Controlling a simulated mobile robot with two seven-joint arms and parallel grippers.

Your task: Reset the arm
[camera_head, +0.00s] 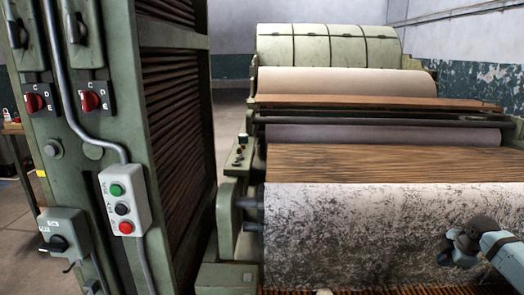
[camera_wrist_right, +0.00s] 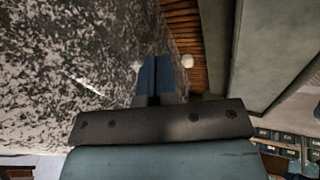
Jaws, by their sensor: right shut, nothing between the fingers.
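My right arm comes in from the right edge of the head view, with its gripper (camera_head: 447,256) in front of the mottled grey-white roller (camera_head: 345,225) of the large machine. In the right wrist view the gripper's two blue fingers (camera_wrist_right: 155,75) are together, with nothing between them. The mottled surface lies beyond the fingertips on the left of that view. I cannot tell the exact gap between the fingers and that surface. My left arm and gripper do not show.
A green cabinet (camera_head: 177,95) stands at the left, with red rotary switches (camera_head: 90,101) and a grey button box (camera_head: 124,201) with green, black and red buttons. A brown slatted strip (camera_wrist_right: 182,40) and a pale round knob (camera_wrist_right: 187,61) lie near the fingers. Floor is open behind the cabinet.

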